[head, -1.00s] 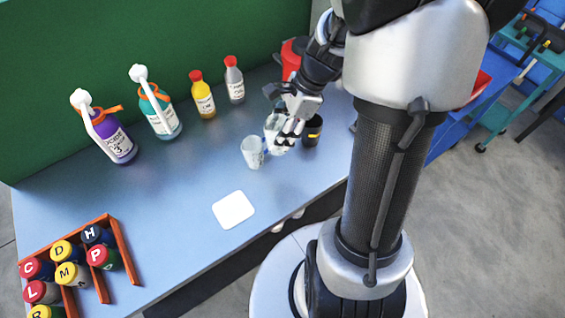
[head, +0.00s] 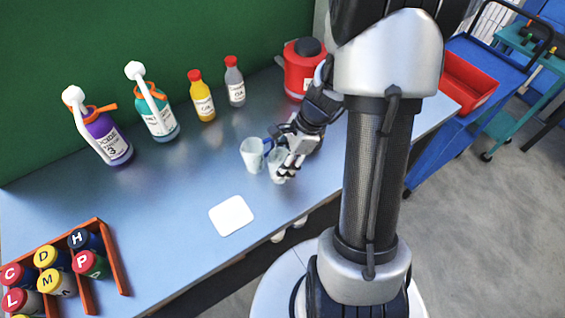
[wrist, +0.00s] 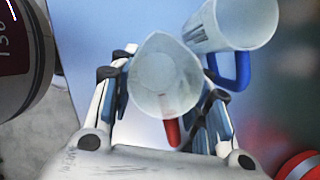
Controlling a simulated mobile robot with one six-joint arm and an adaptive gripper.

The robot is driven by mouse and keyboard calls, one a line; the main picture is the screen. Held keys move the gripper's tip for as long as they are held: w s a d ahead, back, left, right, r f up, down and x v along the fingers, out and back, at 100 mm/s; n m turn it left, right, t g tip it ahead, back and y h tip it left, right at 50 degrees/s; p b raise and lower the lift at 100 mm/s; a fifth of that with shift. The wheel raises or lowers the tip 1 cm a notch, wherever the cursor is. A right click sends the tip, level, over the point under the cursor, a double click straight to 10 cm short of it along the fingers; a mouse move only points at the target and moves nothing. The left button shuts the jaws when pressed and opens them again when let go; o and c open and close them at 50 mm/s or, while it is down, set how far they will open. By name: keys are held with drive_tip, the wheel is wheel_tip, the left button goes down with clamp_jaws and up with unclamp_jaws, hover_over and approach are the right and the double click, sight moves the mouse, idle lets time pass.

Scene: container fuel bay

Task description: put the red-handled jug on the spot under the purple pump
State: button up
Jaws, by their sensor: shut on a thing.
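The red-handled jug (wrist: 165,80) is pale and translucent; in the wrist view its red handle points down toward my palm. My gripper (wrist: 165,95) is shut on it, one finger on each side. In the head view my gripper (head: 284,172) and the jug (head: 276,162) are over the right part of the blue counter, partly covering each other. I cannot tell whether the jug touches the counter. The purple pump (head: 108,142), a purple bottle with an orange collar and white spout, stands at the far left. No marked spot shows under its spout.
A blue-handled jug (head: 252,154) stands close beside the held jug. A white square (head: 231,215) lies near the front edge. A teal pump bottle (head: 158,118), yellow and grey bottles, and a red canister (head: 302,72) stand along the back. A rack (head: 116,262) of lidded jars is front left.

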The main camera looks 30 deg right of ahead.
drive_tip(key=shift+f, duration=0.15)
drive_tip(key=o, duration=1)
drive_tip(key=shift+o, duration=0.2)
